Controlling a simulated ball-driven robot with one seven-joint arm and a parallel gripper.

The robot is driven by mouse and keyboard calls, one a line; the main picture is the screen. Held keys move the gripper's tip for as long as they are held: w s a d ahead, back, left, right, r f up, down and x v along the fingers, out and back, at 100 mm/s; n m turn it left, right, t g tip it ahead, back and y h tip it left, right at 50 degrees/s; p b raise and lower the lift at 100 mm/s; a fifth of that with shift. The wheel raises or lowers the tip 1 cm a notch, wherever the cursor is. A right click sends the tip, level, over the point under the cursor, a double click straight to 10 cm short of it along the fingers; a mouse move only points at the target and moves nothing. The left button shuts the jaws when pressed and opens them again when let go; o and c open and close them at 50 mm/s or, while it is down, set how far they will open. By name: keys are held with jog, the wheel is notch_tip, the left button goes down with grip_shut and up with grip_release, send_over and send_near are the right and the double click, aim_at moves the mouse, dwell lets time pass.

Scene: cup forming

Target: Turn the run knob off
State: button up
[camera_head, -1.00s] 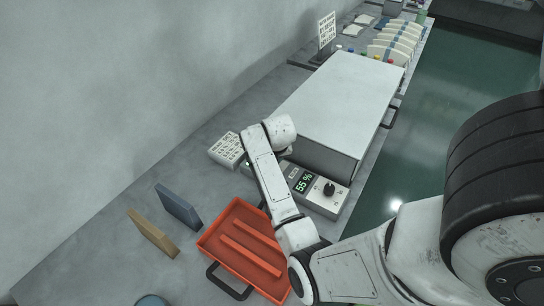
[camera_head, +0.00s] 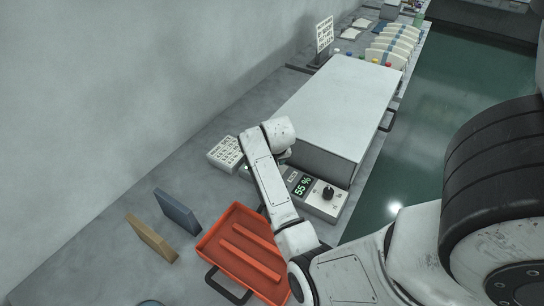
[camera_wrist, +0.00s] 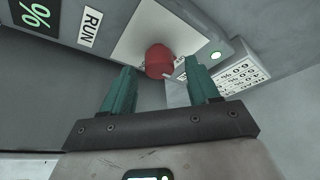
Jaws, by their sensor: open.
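The red run knob (camera_wrist: 159,61) shows in the wrist view on a pale plate of the control panel, with a RUN label (camera_wrist: 90,28) to its left. A small pale green lamp (camera_wrist: 216,56) is to its right. My gripper (camera_wrist: 157,74) is open, its two green fingers on either side of the knob in the picture. I cannot tell whether they touch it. In the head view my arm covers the knob and the gripper. The panel (camera_head: 322,208) shows there with a 55 % display (camera_head: 302,187) and a black dial (camera_head: 328,193).
A large grey-white machine box (camera_head: 340,95) stands behind the panel. An orange tray (camera_head: 213,243) and blue (camera_head: 178,211) and tan (camera_head: 151,237) blocks are nearer on the bench. The wall is at left.

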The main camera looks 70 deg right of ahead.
jog(key=v, duration=1)
jog(key=shift+b, duration=0.35)
jog(key=shift+s, duration=0.1)
